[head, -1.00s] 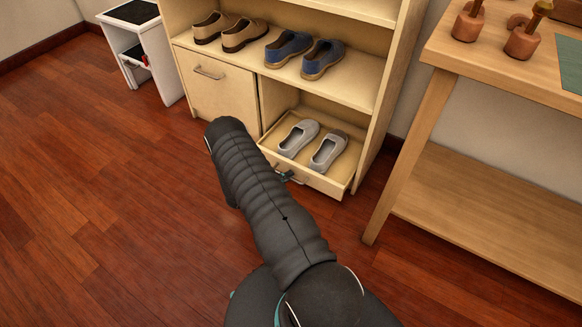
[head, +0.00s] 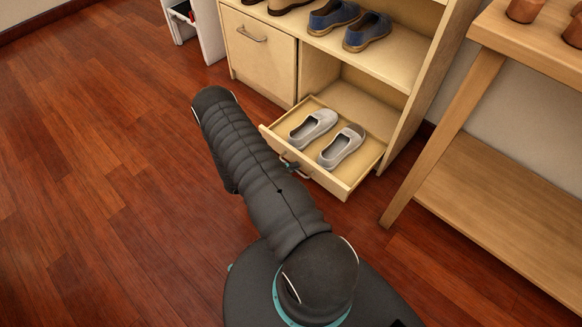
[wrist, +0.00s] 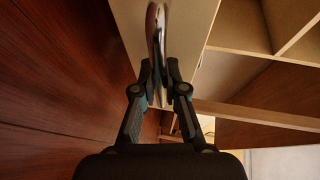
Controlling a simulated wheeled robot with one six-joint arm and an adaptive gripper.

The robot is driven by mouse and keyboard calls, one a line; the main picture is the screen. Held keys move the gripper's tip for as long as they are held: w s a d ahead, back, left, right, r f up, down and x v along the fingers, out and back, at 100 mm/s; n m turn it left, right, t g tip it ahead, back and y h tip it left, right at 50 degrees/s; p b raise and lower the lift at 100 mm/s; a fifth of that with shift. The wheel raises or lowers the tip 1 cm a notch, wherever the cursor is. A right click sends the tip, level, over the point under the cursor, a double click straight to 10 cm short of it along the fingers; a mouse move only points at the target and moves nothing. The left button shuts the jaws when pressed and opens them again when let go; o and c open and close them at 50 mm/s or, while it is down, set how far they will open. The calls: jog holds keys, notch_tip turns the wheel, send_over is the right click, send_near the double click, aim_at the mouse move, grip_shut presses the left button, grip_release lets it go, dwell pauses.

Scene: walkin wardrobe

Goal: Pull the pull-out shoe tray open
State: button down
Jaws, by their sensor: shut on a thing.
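The pull-out shoe tray (head: 318,177) is a light wood drawer at the bottom right of the shoe cabinet. It stands partly out of the cabinet, with a pair of pale grey shoes (head: 341,147) lying in it. Its metal bar handle (wrist: 157,35) is on the front panel. My gripper (wrist: 160,77) is shut on the handle in the wrist view. In the head view my arm hides most of the gripper, and only a small part shows at the handle (head: 290,165).
A closed cabinet door (head: 258,52) is left of the tray. Blue shoes (head: 350,24) stand on the shelf above. A wooden table (head: 480,150) stands at the right, its leg near the tray. The wooden floor (head: 100,170) at the left is clear.

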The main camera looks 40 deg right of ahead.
jog(key=c, duration=1.2)
grip_release()
jog(key=v, duration=1.2)
jog(key=shift+w, duration=0.1)
